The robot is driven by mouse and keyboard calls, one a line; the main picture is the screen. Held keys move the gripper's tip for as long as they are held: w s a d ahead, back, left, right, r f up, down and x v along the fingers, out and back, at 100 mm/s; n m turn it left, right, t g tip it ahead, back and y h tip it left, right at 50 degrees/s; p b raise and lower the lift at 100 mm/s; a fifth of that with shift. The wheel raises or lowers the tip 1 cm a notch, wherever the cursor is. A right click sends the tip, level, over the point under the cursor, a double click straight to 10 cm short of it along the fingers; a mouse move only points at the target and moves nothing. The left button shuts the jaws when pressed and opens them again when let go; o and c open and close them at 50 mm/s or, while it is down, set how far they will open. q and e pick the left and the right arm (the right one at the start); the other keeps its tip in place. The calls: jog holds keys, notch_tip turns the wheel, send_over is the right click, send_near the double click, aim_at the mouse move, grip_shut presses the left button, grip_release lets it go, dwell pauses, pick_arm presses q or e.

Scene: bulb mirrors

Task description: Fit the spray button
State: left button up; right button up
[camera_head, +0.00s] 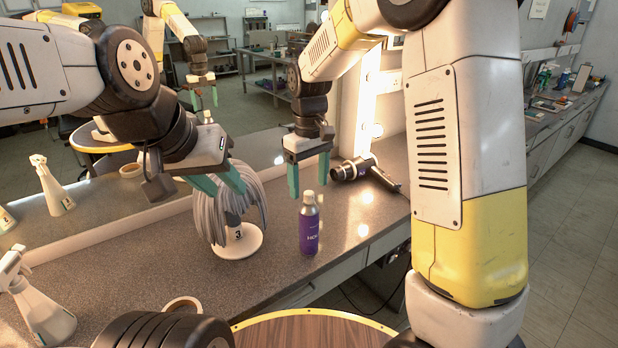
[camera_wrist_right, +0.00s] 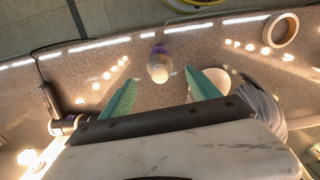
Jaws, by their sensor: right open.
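A purple bottle (camera_head: 309,228) with a pale top (camera_head: 308,197) stands upright on the counter. In the right wrist view the bottle (camera_wrist_right: 160,51) sits between and beyond the fingers, its pale top (camera_wrist_right: 160,74) facing the camera. I cannot tell whether that top is a cap or the spray button. My right gripper (camera_head: 308,190) is open and empty, its teal fingers either side of the bottle's top in the head view; they also show in the right wrist view (camera_wrist_right: 163,88). My left gripper (camera_head: 230,193) is open, with nothing visible between its fingers, in front of a grey wig.
The grey wig (camera_head: 208,217) hangs on a white round stand (camera_head: 237,243) left of the bottle. A hair dryer (camera_head: 362,171) lies to the right. A white spray bottle (camera_head: 43,312) and a tape roll (camera_head: 183,304) are at the front left. A mirror backs the counter.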

jog(key=shift+r, duration=1.9)
notch_tip(320, 180, up, 8)
jog(key=s+d+m+t+y, duration=0.1)
jog(key=s+d+m+t, duration=0.2)
jog(key=s+d, duration=0.4)
jog(key=s+d+m+t+y, duration=0.1)
jog(key=s+d+m+t, duration=0.2)
jog(key=s+d, duration=0.4)
jog(key=s+m, duration=0.1)
jog(key=s, duration=0.4)
jog(key=shift+s, duration=0.3)
